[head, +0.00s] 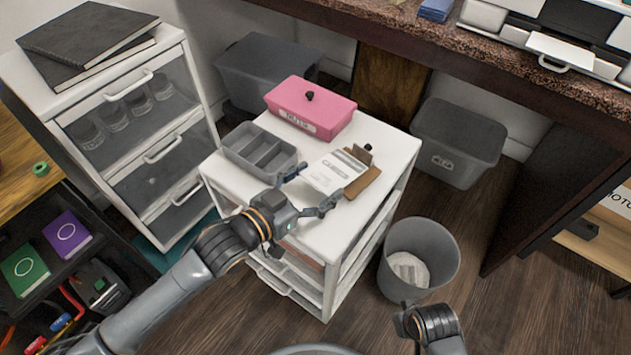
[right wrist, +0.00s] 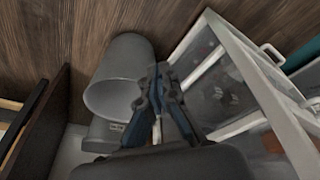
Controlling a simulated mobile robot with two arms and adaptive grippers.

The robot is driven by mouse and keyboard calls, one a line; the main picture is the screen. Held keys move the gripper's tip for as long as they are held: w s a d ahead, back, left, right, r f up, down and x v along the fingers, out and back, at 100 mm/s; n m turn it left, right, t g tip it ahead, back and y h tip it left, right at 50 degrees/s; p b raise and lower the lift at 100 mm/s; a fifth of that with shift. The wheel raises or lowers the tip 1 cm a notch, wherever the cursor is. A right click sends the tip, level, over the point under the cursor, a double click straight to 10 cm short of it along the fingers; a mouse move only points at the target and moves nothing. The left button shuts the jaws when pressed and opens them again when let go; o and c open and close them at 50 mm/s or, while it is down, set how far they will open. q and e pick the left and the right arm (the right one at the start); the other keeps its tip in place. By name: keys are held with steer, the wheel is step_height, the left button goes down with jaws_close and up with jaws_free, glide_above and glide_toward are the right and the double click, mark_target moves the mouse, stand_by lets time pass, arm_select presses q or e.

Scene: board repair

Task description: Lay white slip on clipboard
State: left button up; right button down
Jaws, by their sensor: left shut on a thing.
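The white slip (head: 335,171) has dark print and lies over the left part of the brown clipboard (head: 365,182), on top of the white drawer unit. I cannot tell whether it touches the board. The clipboard's right edge and the dark clip at its top show. My left gripper (head: 308,192) is at the slip's near left edge, with its fingers spread to either side, shut on the slip. My right gripper (right wrist: 161,75) shows in the right wrist view, its fingertips close together with nothing seen between them. In the head view only part of my right arm shows, at the bottom.
A grey divided tray (head: 262,150) and a pink lidded box (head: 311,108) stand on the white drawer unit (head: 318,236) beside the slip. A grey bin (head: 421,248) with paper inside stands on the floor to the right. Grey tubs stand behind.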

arm_select(q)
steer(key=shift+d+f+b, duration=0.1)
steer(key=shift+f+b, duration=0.4)
steer(key=shift+b, duration=0.1)
steer(key=shift+w+f+b, duration=0.1)
steer(key=shift+f+b, duration=0.3)
steer(key=shift+b, duration=0.05)
steer(key=shift+w+d+f+b, duration=0.35)
steer(key=shift+w+d+f, duration=0.35)
steer(key=shift+w+f, duration=0.05)
arm_select(e)
steer(key=w+v, duration=0.2)
steer(key=v, duration=0.8)
steer(key=shift+r+t, duration=0.3)
steer(key=shift+s, duration=0.1)
arm_select(q)
steer(key=o, duration=1.1)
steer(key=shift+c, duration=0.2)
steer(key=v, duration=1.2)
